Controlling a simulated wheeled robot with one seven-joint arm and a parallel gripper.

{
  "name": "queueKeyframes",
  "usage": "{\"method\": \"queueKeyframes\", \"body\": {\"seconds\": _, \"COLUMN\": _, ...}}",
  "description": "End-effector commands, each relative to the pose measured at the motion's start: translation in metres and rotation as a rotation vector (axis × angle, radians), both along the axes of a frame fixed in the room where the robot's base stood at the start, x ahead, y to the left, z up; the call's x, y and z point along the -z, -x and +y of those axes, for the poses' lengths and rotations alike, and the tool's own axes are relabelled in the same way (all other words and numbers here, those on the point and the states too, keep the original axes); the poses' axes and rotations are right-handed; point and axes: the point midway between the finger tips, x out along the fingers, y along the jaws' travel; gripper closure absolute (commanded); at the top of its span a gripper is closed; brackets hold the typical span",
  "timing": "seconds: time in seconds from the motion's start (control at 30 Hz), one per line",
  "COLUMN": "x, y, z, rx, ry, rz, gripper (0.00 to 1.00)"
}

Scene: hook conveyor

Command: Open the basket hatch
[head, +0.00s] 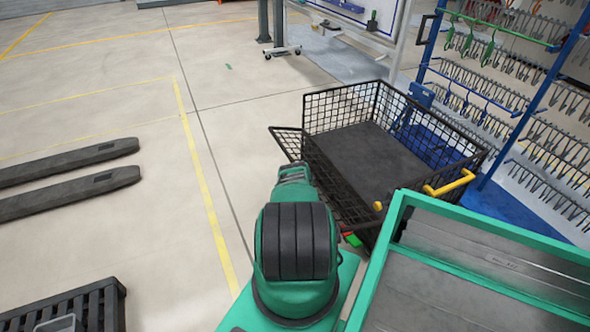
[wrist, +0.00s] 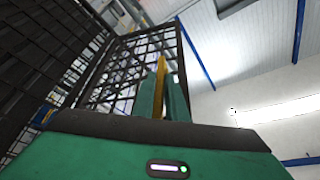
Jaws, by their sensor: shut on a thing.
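The black wire-mesh basket (head: 340,108) stands right of centre in the head view, with a dark flat floor inside. A mesh flap, which looks like its hatch (head: 288,142), juts out at an angle on the basket's left side. In the wrist view, mesh panels (wrist: 120,75) rise to the left of and behind my gripper (wrist: 163,84). Its two green fingers are shut on a narrow yellow piece, seemingly the hatch handle (wrist: 162,68). In the head view my own arm hides the fingers and their grip.
A yellow bar (head: 450,183) sits at the basket's right front. A green-framed tray (head: 480,222) fills the lower right. A hook rack (head: 500,80) stands behind. Dark forks (head: 70,162) and a black pallet (head: 85,305) lie left. The floor between is clear.

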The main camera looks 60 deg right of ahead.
Motion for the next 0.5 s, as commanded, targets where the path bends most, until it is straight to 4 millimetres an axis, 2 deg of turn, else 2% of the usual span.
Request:
{"method": "queueKeyframes", "body": {"seconds": 0.4, "x": -0.0006, "y": -0.0006, "z": 0.0007, "rx": -0.001, "ry": 0.003, "rz": 0.005, "gripper": 1.0}}
{"method": "queueKeyframes", "body": {"seconds": 0.43, "x": -0.0008, "y": -0.0009, "z": 0.0008, "rx": -0.001, "ry": 0.003, "rz": 0.004, "gripper": 0.85}}
{"method": "queueKeyframes", "body": {"seconds": 0.5, "x": -0.001, "y": -0.002, "z": 0.0015, "rx": -0.003, "ry": 0.003, "rz": 0.004, "gripper": 0.72}}
